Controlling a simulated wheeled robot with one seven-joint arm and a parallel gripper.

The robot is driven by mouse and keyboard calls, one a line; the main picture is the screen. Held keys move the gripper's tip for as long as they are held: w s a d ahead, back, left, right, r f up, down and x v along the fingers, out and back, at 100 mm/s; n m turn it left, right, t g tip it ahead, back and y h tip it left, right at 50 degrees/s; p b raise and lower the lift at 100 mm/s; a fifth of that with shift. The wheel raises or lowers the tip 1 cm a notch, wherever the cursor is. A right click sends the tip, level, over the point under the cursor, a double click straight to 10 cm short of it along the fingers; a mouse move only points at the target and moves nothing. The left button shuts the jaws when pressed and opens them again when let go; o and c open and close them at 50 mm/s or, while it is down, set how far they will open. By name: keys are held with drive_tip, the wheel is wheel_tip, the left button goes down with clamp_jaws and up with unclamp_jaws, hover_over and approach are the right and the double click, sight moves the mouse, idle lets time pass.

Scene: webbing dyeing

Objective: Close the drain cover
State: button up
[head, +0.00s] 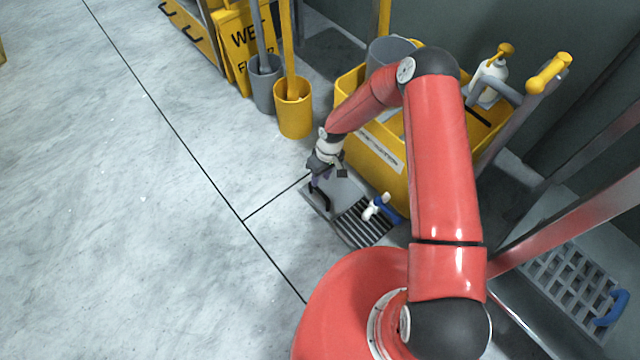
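The drain is set in the floor at the middle of the head view. Its dark slotted grate (362,227) shows at the lower right of the opening. A flat grey plate, which looks like the drain cover (347,192), lies at the grate's upper left; I cannot tell its exact tilt. My gripper (320,188) points down at the left part of this plate, beside or over a dark handle-like piece. The gripper is small and dark here. Whether its fingers are open, shut or touching the handle is not clear.
A yellow cart (385,172) with a white pump bottle (489,80) is just behind. Yellow bucket (294,108), grey bucket (264,86) and wet-floor sign (240,45) stand at the back. Floor at left is free.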

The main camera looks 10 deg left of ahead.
sight(318, 189)
drive_tip(key=f, duration=0.5)
drive_tip(key=shift+s+a, duration=0.3)
drive_tip(key=shift+s, duration=0.1)
clamp_jaws()
